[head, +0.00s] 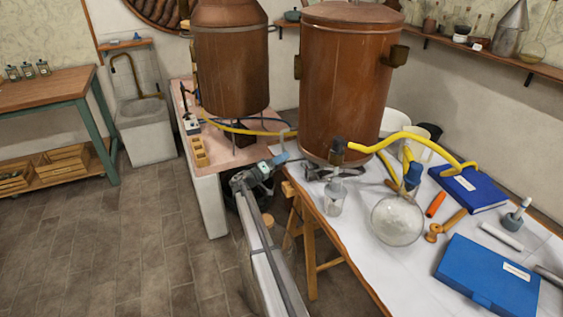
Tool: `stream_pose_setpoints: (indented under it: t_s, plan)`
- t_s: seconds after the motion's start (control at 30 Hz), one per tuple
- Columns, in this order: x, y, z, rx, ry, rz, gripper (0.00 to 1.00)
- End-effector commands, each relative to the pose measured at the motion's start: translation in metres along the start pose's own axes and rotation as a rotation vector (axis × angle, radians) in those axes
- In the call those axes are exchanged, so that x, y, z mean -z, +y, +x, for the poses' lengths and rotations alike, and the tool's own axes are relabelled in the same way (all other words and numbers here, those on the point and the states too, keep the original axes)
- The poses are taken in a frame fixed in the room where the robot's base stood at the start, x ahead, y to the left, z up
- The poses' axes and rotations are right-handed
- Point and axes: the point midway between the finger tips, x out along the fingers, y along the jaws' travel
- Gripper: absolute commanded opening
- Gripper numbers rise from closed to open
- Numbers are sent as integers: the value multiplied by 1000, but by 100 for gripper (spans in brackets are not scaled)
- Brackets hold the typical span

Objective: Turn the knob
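My gripper (276,163) is at the end of my grey arm, beside the left front edge of the white-topped table, left of the base of the large copper vessel (345,80). It is small here, and I cannot tell whether its fingers are open or shut. No knob can be made out for certain. A dark fitting (338,146) sits low on the vessel's front, with a yellow hose (400,137) beside it. A blue part (412,174) stands at the neck of a round glass flask (398,222). My gripper is apart from both.
The white-topped table (375,268) also holds a glass beaker (334,197), a blue case (488,276), a blue book (467,188) and an orange-handled tool (436,204). A second copper vessel (230,60) stands over a pinkish bench (205,150). The tiled floor at left is clear.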

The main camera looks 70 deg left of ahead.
Motion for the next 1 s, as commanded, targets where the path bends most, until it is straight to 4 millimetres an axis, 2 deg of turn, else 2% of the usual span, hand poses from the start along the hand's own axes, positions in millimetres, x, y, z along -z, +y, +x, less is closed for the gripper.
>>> stream_pose_setpoints:
  t_s: [0.03, 0.3, 0.57, 1.0]
  plan:
    - [0, 0, 0, 0, 0, 0, 61]
    - [0, 0, 0, 0, 0, 0, 37]
    - [0, 0, 0, 15, 1, -36, 37]
    - [0, -1, -1, 123, 1, -296, 37]
